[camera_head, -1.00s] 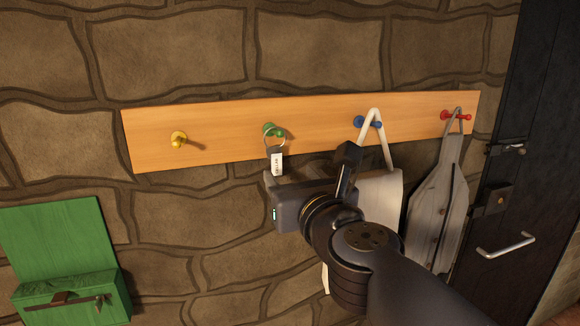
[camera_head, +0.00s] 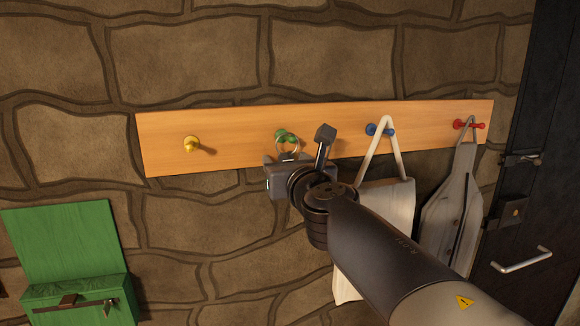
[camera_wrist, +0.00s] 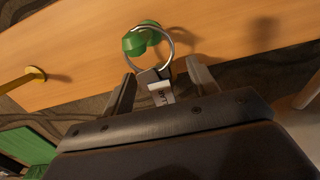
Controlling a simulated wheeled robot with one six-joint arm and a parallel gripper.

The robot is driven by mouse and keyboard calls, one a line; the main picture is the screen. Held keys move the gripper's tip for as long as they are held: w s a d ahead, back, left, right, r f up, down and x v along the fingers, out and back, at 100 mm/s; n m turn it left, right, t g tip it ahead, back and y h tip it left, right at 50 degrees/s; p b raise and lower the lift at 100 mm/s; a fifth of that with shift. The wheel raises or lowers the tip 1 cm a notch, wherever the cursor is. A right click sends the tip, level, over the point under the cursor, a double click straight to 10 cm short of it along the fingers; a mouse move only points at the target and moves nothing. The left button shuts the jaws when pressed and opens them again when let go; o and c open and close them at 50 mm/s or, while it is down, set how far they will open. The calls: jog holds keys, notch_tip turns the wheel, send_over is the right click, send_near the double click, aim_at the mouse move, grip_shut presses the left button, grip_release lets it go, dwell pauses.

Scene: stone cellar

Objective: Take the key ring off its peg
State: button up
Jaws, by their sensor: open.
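The key ring (camera_head: 280,147) hangs on the green peg (camera_head: 291,138) of a wooden rail (camera_head: 236,130). My gripper (camera_head: 284,160) is right below the green peg in the head view. In the wrist view my gripper (camera_wrist: 162,82) is open, with one finger on each side of the tag. I cannot tell whether either finger touches it. The tag is hidden by my gripper in the head view.
A yellow peg (camera_head: 191,144) is bare at the left. A green box (camera_head: 75,298) is at lower left, a dark door (camera_head: 520,170) at right.

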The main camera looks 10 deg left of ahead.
jog(key=shift+c, duration=0.4)
jog(key=c, duration=0.9)
jog(key=o, duration=0.4)
jog(key=c, duration=0.4)
jog(key=shift+o, duration=0.2)
jog(key=shift+s+d+r+p, duration=0.1)
jog(key=shift+s+r+p, duration=0.1)
jog(key=shift+r+p, duration=0.45)
jog(key=v, duration=0.5)
jog(key=shift+s+r+p, duration=0.15)
jog(key=shift+r+p, duration=0.25)
